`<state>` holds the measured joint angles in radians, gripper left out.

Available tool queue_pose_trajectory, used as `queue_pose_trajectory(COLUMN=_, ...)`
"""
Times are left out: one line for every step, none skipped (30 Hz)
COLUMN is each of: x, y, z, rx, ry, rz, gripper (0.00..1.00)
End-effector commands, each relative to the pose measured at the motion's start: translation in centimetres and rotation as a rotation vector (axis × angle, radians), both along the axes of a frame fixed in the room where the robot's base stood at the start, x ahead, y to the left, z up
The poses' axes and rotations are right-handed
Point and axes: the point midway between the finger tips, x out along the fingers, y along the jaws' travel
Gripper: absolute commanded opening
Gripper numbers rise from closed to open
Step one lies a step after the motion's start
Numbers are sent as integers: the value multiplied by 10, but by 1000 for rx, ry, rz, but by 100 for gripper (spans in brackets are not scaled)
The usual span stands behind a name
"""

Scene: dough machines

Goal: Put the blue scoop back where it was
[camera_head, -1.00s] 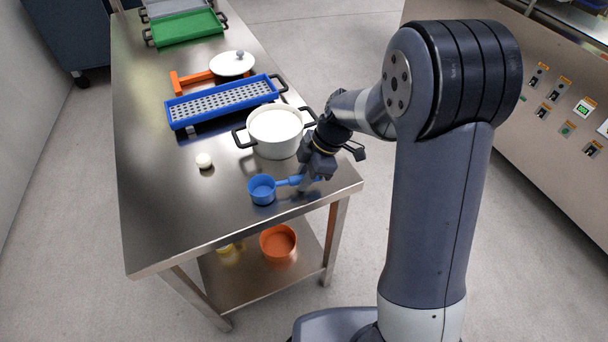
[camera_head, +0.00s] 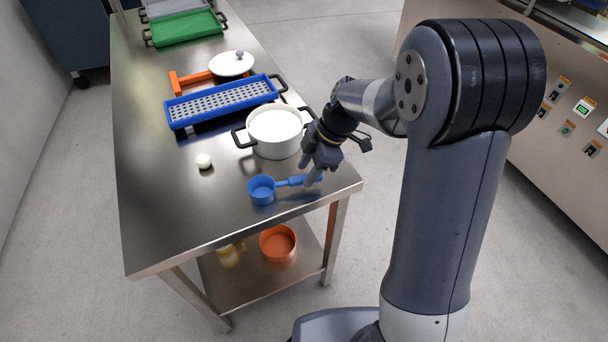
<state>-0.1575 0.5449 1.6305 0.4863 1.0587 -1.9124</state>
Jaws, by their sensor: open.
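The blue scoop (camera_head: 262,190) rests on the steel table (camera_head: 190,225) near its front right corner. Its cup is at the left and its handle points right. My gripper (camera_head: 311,178) is open, with its fingers just above or beside the handle's right part.
A white pot (camera_head: 275,133) stands close behind my gripper. A blue perforated tray (camera_head: 222,101), a white lid (camera_head: 232,64), an orange tool (camera_head: 190,80) and a green tray (camera_head: 186,28) lie farther back. A small white ball (camera_head: 204,161) sits left. The table's front left is clear.

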Motion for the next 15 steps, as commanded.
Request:
queue_pose_trajectory(x=2, y=-5, z=11, rx=0, ry=-6, rz=-2, gripper=42)
queue_pose_trajectory(x=3, y=-8, z=18, rx=1, ry=-7, rz=-2, gripper=42)
queue_pose_trajectory(x=4, y=-12, z=26, rx=1, ry=-7, rz=-2, gripper=42)
queue_pose_trajectory(x=4, y=-15, z=32, rx=0, ry=-6, rz=-2, gripper=42)
queue_pose_trajectory(x=5, y=-17, z=38, rx=1, ry=-6, rz=-3, gripper=42)
queue_pose_trajectory(x=6, y=-20, z=46, rx=0, ry=-6, rz=-2, gripper=42)
queue_pose_trajectory(x=6, y=-23, z=51, rx=0, ry=-4, rz=-2, gripper=42)
queue_pose_trajectory(x=7, y=-25, z=56, rx=-1, ry=-5, rz=-2, gripper=42)
queue_pose_trajectory(x=7, y=-28, z=62, rx=-1, ry=-4, rz=-2, gripper=42)
queue_pose_trajectory(x=8, y=-30, z=66, rx=-1, ry=-4, rz=-3, gripper=42)
queue_pose_trajectory(x=8, y=-31, z=70, rx=-1, ry=-2, rz=-2, gripper=42)
queue_pose_trajectory(x=9, y=-33, z=74, rx=-1, ry=-2, rz=-1, gripper=42)
queue_pose_trajectory(x=9, y=-34, z=76, rx=-1, ry=-2, rz=-1, gripper=42)
queue_pose_trajectory(x=9, y=-35, z=79, rx=-1, ry=-1, rz=0, gripper=42)
queue_pose_trajectory(x=9, y=-36, z=81, rx=-1, ry=-1, rz=0, gripper=42)
